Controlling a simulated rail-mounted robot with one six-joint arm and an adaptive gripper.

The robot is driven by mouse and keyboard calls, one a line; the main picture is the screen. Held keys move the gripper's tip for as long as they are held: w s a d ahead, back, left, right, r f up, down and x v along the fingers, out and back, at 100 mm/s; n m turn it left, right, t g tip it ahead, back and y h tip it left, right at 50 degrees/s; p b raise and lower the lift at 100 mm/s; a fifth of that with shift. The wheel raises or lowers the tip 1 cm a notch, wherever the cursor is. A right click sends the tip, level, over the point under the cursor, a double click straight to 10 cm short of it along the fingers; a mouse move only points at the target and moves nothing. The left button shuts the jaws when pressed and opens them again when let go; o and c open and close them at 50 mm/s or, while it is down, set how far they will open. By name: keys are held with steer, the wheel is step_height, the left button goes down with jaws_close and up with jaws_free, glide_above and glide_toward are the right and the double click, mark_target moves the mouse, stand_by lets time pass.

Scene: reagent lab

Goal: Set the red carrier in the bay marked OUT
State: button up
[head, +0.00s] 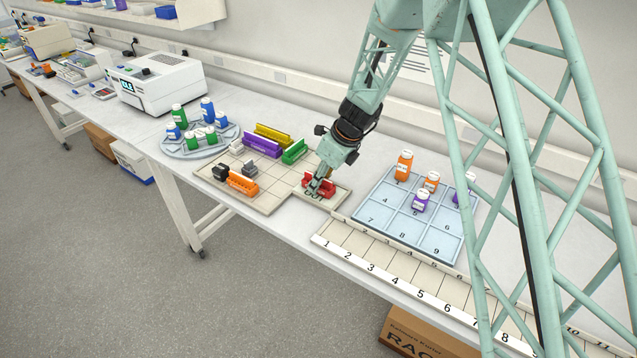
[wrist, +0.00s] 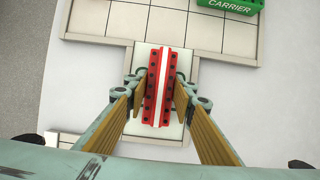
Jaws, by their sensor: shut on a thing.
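The red carrier (head: 327,187) is at the bay marked OUT (head: 343,194), a tab at the right side of the tan grid board. My gripper (head: 318,180) is shut on the carrier from above, with a finger on each side. In the wrist view the red carrier (wrist: 152,88) has a white middle strip and lies lengthwise over the pale bay (wrist: 143,127). It looks roughly lined up with the bay. Whether its base touches the bay floor is hard to tell. Part of the OUT lettering shows in front of the carrier in the head view.
The grid board (head: 262,203) holds yellow (head: 273,134), purple (head: 262,147), green (head: 294,151) and orange (head: 242,183) carriers, plus small grey and black pieces. A blue numbered tray (head: 375,215) with bottles stands to the right, and a numbered strip (head: 400,283) lies in front.

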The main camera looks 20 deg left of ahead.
steer(key=o, duration=0.9)
steer(key=shift+p+v, duration=0.8)
steer(key=shift+v, duration=5.3)
steer(key=shift+r, duration=0.1)
